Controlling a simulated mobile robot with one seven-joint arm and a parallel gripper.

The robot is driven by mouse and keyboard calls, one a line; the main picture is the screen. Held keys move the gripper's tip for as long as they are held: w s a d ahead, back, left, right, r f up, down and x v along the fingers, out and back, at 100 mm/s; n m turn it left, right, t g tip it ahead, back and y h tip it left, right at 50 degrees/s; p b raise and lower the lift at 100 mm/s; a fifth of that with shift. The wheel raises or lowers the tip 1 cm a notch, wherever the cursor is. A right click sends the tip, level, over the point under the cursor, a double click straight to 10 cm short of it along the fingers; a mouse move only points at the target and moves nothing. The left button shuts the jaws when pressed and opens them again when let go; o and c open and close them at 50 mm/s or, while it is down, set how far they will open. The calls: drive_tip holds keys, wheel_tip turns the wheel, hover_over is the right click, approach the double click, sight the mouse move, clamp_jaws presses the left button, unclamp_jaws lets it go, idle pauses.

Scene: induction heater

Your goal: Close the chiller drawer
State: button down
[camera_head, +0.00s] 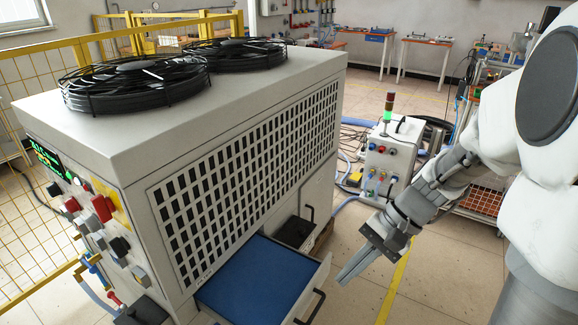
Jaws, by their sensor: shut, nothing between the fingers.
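The chiller (200,160) is a large white cabinet with a slotted side grille and two black fans on top. Its drawer (262,275) stands pulled out below the grille, with a blue inside and a white front. A black handle (314,306) is on the drawer's front, facing right. My gripper (345,279) is shut and empty. It points down and to the left, just right of the drawer's front in the picture. I cannot tell whether it touches the drawer.
A dark open compartment (294,231) with its own handle lies behind the drawer. A small white control box (387,160) with a signal light stands behind my arm. Yellow fencing (30,215) runs along the left. The floor right of the drawer is clear.

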drive_tip(key=w+d+f+m+t+y+b, duration=0.2)
drive_tip(key=w+f+m+y+b, duration=0.15)
drive_tip(key=f, duration=0.55)
drive_tip(key=w+d+f+m+t+y+b, duration=0.1)
drive_tip(key=w+d+f+m+y+b, duration=0.15)
drive_tip(key=f+m, duration=0.45)
drive_tip(key=m+t+y+b, duration=0.2)
drive_tip(key=m+t+b, duration=0.1)
drive_tip(key=m+t, duration=0.5)
approach(307, 293)
drive_tip(key=shift+n+t, duration=0.3)
drive_tip(key=shift+n, duration=0.35)
drive_tip(key=b+x, duration=0.2)
drive_tip(key=x, duration=0.3)
drive_tip(key=shift+a+f+b, duration=0.15)
drive_tip(key=shift+a+b, duration=0.15)
drive_tip(key=shift+w+a, duration=0.45)
drive_tip(key=shift+a, duration=0.05)
drive_tip(key=x, duration=0.9)
drive_tip(key=b+x, duration=0.1)
drive_tip(key=x, duration=0.8)
drive_tip(key=f+b+x, duration=0.1)
drive_tip(key=x, duration=0.8)
drive_tip(key=shift+w+r, duration=0.1)
drive_tip(key=shift+w+a+r, duration=0.15)
drive_tip(key=shift+w, duration=0.05)
